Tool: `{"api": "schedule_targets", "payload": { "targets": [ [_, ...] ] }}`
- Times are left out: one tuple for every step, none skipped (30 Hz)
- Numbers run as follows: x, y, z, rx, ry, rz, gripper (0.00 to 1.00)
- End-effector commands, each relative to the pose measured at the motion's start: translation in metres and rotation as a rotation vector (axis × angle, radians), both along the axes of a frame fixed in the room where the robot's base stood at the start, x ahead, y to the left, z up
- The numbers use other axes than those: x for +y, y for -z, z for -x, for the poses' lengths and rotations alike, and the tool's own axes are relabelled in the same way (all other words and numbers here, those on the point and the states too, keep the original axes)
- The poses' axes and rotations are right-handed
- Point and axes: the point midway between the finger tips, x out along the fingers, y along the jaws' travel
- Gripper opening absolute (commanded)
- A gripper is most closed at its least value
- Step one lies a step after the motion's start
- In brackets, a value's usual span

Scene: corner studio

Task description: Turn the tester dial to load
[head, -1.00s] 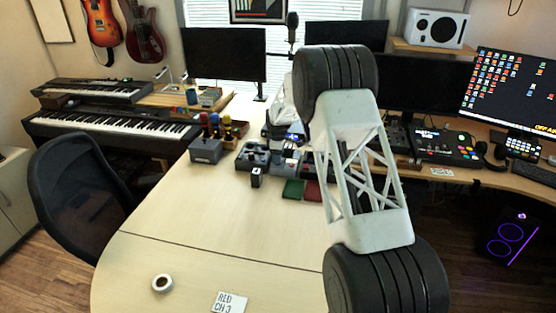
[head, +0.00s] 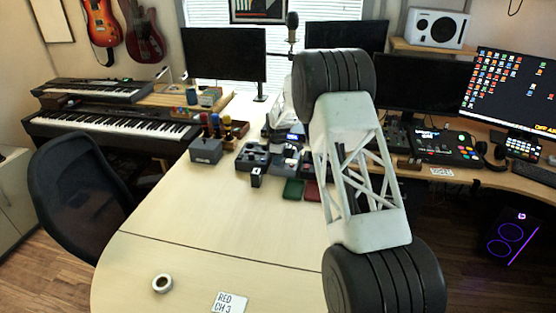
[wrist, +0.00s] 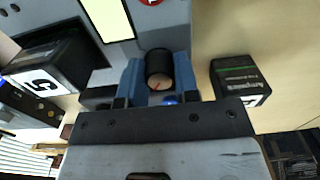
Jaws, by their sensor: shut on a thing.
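In the wrist view, my gripper (wrist: 158,72) has its two blue fingers shut on the black round dial (wrist: 159,62), one on each side. The dial's tan end shows a small orange-red mark. The dial stands at the grey tester panel (wrist: 120,58), which has a bright yellow-white strip and part of a red round mark at the top edge. I cannot read any position labels around the dial. In the head view, my arm hides most of the work area, and I cannot make out the dial there.
In the wrist view, a black box marked 5 (wrist: 60,68) is close on the left and another black box (wrist: 238,80) close on the right. In the head view, a tape roll (head: 162,284) and a RED CH 3 card (head: 229,303) lie on the mostly clear front desk.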

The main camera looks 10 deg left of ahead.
Motion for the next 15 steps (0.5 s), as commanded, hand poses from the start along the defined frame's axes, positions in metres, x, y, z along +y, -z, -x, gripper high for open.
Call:
{"api": "schedule_targets", "payload": {
  "targets": [
    [0.0,0.0001,0.0001,0.0,0.002,0.0,0.06],
    [0.0,0.0001,0.0001,0.0,0.005,0.0,0.06],
    [-0.0001,0.0003,0.0001,0.0,0.009,0.0,0.06],
    [-0.0001,0.0004,0.0002,0.001,0.014,0.001,0.06],
    [-0.0001,0.0006,0.0003,0.001,0.02,0.001,0.06],
    [-0.0002,0.0008,0.0003,0.001,0.028,0.001,0.06],
    [-0.0002,0.001,0.0004,0.001,0.036,0.001,0.06],
    [-0.0003,0.0011,0.0005,0.001,0.045,0.001,0.06],
    [-0.0003,0.0011,0.0005,0.002,0.06,0.002,0.06],
    [-0.0003,0.001,0.0004,0.001,0.072,0.002,0.06],
    [-0.0003,0.0009,0.0004,0.001,0.086,0.002,0.06],
    [-0.0003,0.001,0.0004,0.001,0.106,0.002,0.06],
    [-0.0004,0.0009,0.0004,0.001,0.124,0.003,0.06],
    [-0.0003,0.0005,0.0002,0.001,0.141,0.003,0.06],
    [-0.0003,0.0001,0.0001,0.001,0.167,0.003,0.06]
  ]
}}
